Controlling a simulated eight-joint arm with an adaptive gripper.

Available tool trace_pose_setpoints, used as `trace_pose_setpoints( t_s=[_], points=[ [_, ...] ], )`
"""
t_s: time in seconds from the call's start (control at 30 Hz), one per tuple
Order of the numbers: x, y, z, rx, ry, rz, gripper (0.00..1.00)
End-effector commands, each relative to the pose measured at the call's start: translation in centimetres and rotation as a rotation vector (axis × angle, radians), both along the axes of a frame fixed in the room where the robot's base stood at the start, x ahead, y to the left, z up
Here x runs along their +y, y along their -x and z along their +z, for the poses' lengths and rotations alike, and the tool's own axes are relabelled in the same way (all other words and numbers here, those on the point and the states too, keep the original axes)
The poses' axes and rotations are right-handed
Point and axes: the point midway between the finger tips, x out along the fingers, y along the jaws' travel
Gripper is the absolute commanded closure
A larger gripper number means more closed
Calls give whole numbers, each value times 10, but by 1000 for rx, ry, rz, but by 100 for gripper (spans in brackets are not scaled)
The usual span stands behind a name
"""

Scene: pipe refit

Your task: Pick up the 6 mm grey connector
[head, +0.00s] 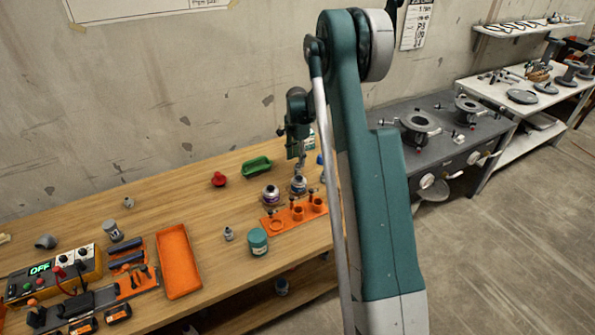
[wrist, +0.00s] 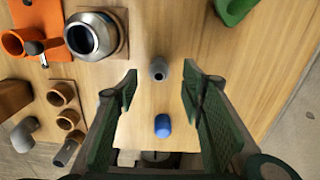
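A small grey connector (wrist: 158,68) with a dark opening stands on the wooden table in the wrist view, just beyond and between my fingertips. My gripper (wrist: 159,84) is open, with one finger on either side of that line and nothing held. In the head view my gripper (head: 301,162) hangs low over the far right part of the table, and the arm hides part of that area. Other small grey pieces stand at the back left (head: 128,202) and near the middle (head: 228,234) of the table. I cannot read any size on them.
A blue cylinder (wrist: 162,126) sits near my gripper. A metal fitting (wrist: 91,34) and an orange holder (wrist: 30,40) lie at upper left, brown rings (wrist: 65,107) at left. A green tray (head: 257,167), red piece (head: 219,179) and teal jar (head: 258,241) stand on the table.

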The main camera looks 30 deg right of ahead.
Motion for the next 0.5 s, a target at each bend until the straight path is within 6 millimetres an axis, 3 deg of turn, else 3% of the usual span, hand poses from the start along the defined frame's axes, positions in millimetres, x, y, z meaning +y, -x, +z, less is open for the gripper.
trace_pose_setpoints(
  t_s=[0.27, 0.5],
  points=[
    [0, 0, -7, 0, 0, 0, 60],
    [-1, 2, -33, 0, 0, 0, 60]
  ],
)
